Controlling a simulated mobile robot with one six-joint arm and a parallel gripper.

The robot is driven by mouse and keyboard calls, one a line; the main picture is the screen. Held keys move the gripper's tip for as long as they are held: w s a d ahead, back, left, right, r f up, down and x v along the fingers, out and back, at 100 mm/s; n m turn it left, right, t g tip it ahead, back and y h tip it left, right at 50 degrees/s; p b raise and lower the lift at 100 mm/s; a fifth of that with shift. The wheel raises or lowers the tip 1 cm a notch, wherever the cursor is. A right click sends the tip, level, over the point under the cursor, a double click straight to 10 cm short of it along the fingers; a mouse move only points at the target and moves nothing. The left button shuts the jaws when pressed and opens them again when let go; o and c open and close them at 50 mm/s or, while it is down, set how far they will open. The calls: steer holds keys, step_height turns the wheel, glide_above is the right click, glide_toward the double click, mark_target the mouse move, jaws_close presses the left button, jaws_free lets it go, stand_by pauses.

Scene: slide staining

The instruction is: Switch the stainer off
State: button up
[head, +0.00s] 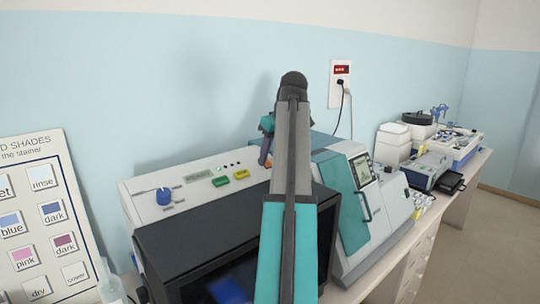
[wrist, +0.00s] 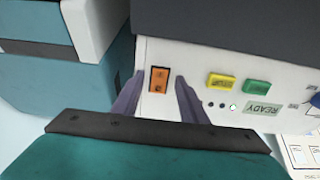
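The stainer (head: 145,190) is a white-panelled machine with a large dark front, left of centre in the head view. Its panel (wrist: 210,65) also shows in the wrist view, upside down, with a display (wrist: 262,108) reading READY. An orange rocker switch (wrist: 159,79) sits near the panel's end; which side is pressed is too small to tell. My gripper (wrist: 157,90) is open and empty, its two purple fingertips on either side of the switch in the picture; I cannot tell whether they touch the panel.
Beside the switch are a yellow button (wrist: 222,82) and a green button (wrist: 257,88). A blue knob (head: 164,196) is at the panel's left. A teal and white machine (head: 345,215) stands close on the right. A shade board (head: 38,220) stands at the left.

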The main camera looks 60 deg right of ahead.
steer(key=shift+w+f, duration=0.2)
steer(key=shift+f, duration=0.2)
steer(key=shift+c, duration=0.4)
